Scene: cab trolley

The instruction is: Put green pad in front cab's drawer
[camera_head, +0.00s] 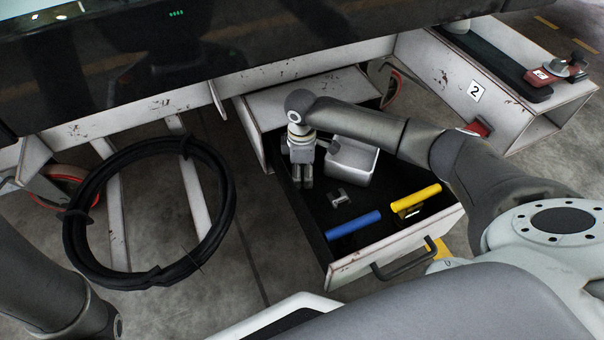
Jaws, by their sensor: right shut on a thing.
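The open drawer (430,225) is pulled out from under the cab trolley, with its handle toward me. My right gripper (304,184) points down inside the drawer, near its back left corner. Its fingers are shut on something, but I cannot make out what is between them. No green pad is visible in this view. Part of my left arm shows at the lower left, but its gripper is out of view.
The drawer holds a silver box (362,172), a small metal piece (340,197), a blue bar (353,224) and a yellow bar (416,197). A black hose coil (72,235) hangs at left. A compartment marked 2 (475,91) stands at upper right.

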